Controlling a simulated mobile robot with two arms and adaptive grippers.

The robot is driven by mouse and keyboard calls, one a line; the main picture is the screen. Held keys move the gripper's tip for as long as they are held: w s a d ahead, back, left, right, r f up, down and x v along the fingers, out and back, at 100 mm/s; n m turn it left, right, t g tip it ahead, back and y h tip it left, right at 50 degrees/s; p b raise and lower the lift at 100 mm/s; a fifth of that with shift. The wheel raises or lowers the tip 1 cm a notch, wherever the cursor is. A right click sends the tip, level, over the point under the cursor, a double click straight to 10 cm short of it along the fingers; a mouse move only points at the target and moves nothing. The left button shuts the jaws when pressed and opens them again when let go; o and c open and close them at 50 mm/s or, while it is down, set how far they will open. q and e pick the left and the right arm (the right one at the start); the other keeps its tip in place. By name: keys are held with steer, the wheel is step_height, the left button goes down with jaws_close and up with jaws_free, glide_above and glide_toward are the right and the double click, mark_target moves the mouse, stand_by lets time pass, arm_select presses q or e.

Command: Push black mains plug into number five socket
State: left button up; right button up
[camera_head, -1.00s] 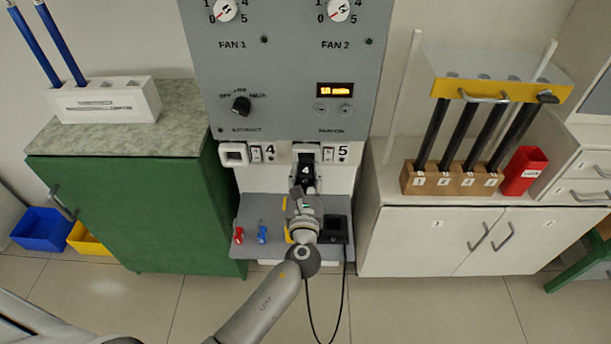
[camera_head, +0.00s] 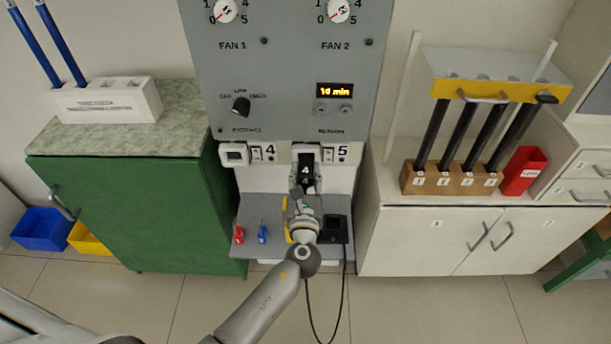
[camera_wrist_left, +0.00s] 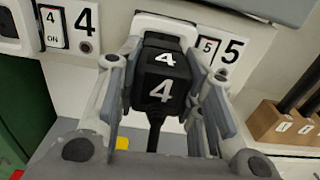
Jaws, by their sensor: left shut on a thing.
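The black mains plug (camera_wrist_left: 163,80), marked with a white 4, is between the fingers of my left gripper (camera_wrist_left: 165,95), which is shut on it. In the head view the plug (camera_head: 305,172) is in front of the number five socket (camera_head: 306,150), beside the switch and the label 5. In the left wrist view the plug covers most of the socket's white plate (camera_wrist_left: 165,24), so I cannot tell how far its pins are in. Its black cord (camera_wrist_left: 154,132) hangs down below. My left gripper also shows in the head view (camera_head: 303,190). My right gripper is not in view.
The number four socket (camera_head: 234,153) is empty, to the left. Below, a grey shelf (camera_head: 275,225) holds a red item (camera_head: 239,235), a blue item (camera_head: 262,234) and a black box (camera_head: 335,229). A green cabinet (camera_head: 130,210) and white cupboard (camera_head: 420,235) flank it.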

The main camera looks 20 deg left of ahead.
mark_target(306, 167)
arm_select(q)
steer(key=shift+x, duration=1.5)
steer(key=shift+w+a+r, duration=0.1)
steer(key=o, duration=1.2)
steer(key=shift+w, duration=0.1)
steer(key=v, duration=1.2)
